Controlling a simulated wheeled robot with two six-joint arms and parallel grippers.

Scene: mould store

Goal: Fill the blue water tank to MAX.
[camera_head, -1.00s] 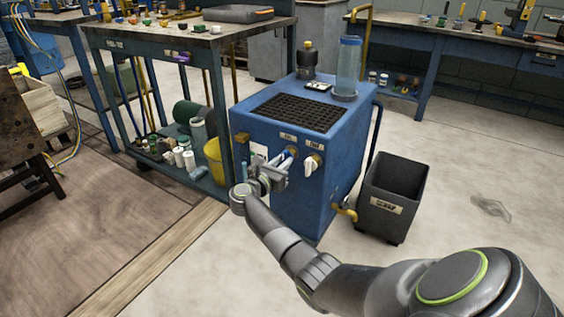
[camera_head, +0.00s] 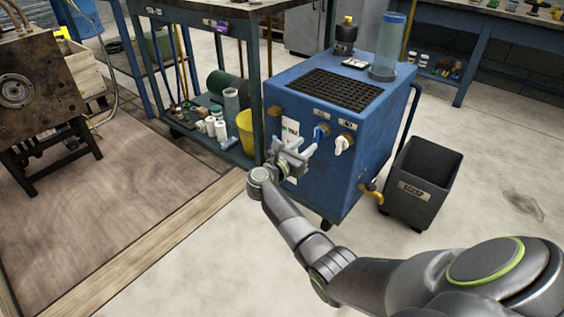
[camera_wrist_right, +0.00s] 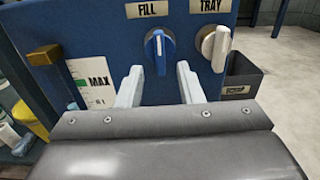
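The blue water tank (camera_head: 315,165) is a box-shaped unit with a dark grille on top. Its front has a blue FILL knob (camera_wrist_right: 158,48), its white mark near upright, and a white TRAY knob (camera_wrist_right: 215,47). The FILL knob also shows in the head view (camera_head: 320,132). A level gauge with a MAX label (camera_wrist_right: 97,80) is left of the knobs; the fluid level is hard to read. My right gripper (camera_wrist_right: 159,84) is open and empty, its two pale fingers apart in front of and below the FILL knob. My left gripper is out of view.
A black scrap bin (camera_head: 420,185) stands right of the tank, near a brass tap (camera_head: 370,192). A clear cylinder (camera_head: 388,45) stands on top. A workbench with shelf (camera_head: 225,15) and yellow bucket (camera_head: 246,130) are on the left. The floor in front is clear.

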